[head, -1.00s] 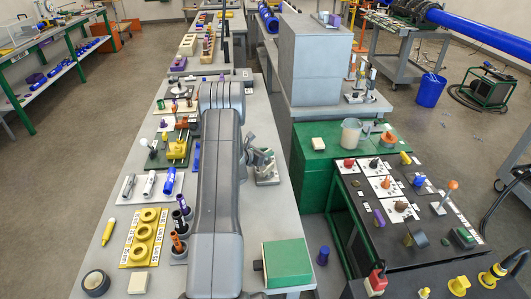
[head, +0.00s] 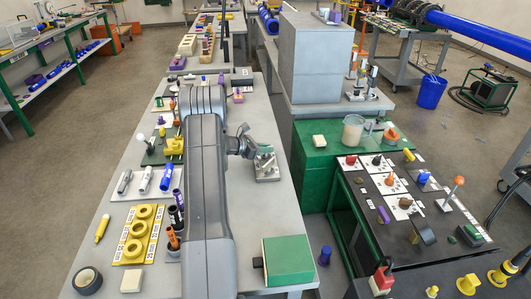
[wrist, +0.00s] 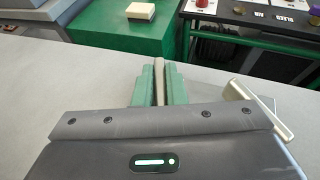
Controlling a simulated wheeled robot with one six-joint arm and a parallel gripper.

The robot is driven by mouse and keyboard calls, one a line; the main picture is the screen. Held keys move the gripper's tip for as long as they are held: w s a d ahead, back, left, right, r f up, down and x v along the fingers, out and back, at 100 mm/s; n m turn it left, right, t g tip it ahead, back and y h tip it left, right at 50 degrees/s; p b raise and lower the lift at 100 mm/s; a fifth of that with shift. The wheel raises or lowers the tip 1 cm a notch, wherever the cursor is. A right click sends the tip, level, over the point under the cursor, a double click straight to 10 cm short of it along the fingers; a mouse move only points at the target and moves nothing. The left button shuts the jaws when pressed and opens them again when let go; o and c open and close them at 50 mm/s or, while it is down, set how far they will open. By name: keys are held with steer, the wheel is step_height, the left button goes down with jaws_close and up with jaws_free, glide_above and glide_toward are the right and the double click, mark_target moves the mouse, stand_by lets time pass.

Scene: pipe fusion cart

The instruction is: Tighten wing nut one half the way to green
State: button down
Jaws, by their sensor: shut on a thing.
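My gripper (head: 264,150) is at a small metal fixture (head: 266,175) on the grey bench, right of my arm. In the wrist view my gripper's green fingers (wrist: 160,85) are closed together on a thin grey-beige piece (wrist: 159,75). The piece looks like a wing of the wing nut, but most of it is hidden between the fingers. A pale metal bar (wrist: 262,112) slants out to the right of the gripper body. Any green mark is not clear in either view.
A green box (head: 287,262) stands at the front right of the bench. My arm covers the bench middle. A yellow board with rings (head: 122,247) lies at left. A green cabinet (head: 325,170) and black control panel (head: 400,215) stand across a gap.

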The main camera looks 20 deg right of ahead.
steer(key=shift+r, duration=0.1)
stand_by(0.3)
steer(key=c, duration=1.5)
jaws_free()
steer(key=shift+a, duration=0.25)
steer(key=b+v, duration=0.3)
steer(key=v, duration=1)
steer(key=shift+w+a+r, duration=0.1)
steer(key=shift+w+r, duration=0.05)
